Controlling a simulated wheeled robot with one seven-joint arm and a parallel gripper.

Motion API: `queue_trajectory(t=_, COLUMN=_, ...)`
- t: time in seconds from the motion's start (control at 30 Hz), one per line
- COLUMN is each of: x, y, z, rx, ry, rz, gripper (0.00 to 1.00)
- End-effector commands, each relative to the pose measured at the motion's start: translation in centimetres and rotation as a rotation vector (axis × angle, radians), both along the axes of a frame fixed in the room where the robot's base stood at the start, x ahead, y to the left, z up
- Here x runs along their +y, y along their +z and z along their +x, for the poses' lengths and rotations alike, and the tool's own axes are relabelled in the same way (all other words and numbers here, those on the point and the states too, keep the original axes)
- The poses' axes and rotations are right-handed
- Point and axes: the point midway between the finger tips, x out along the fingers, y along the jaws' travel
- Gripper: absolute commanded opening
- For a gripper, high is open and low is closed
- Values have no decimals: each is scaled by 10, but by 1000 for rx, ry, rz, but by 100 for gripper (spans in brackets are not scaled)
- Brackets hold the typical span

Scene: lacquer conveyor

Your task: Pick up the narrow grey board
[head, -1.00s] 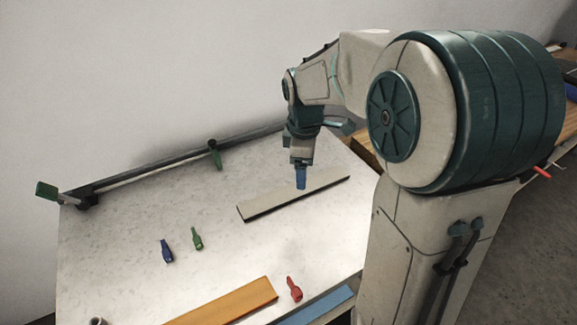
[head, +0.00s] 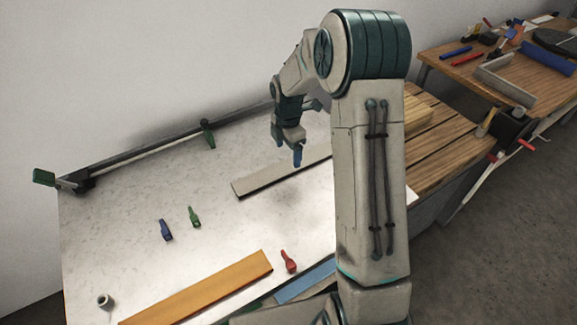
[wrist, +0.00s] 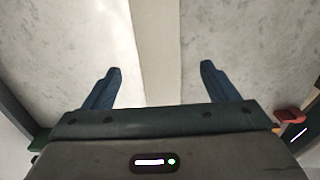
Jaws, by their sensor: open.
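The narrow grey board (head: 258,182) lies flat on the pale worktop, its right part hidden behind my arm in the head view. My gripper (head: 287,146) is over the board, pointing down, open and empty. In the wrist view the board (wrist: 157,40) runs up the picture as a pale strip between the two blue fingers of my gripper (wrist: 160,72), with a gap on each side. The fingers do not appear to touch it; the exact height above it is hard to tell.
An orange board (head: 205,287) and a blue board (head: 305,281) lie at the near edge. A blue clip (head: 166,230), a green clip (head: 194,217) and a red clip (head: 288,262) lie on the worktop. A rail (head: 145,156) runs along the back. A wooden table (head: 455,150) stands right.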

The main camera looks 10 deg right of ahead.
Motion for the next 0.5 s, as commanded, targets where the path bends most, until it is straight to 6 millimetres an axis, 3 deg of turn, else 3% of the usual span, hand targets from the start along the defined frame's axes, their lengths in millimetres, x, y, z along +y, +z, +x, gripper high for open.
queue_trajectory(t=0.23, x=-2, y=-16, z=1, rx=3, ry=-1, rz=0, gripper=80)
queue_trajectory(t=0.5, x=-5, y=-51, z=4, rx=3, ry=-1, rz=0, gripper=80)
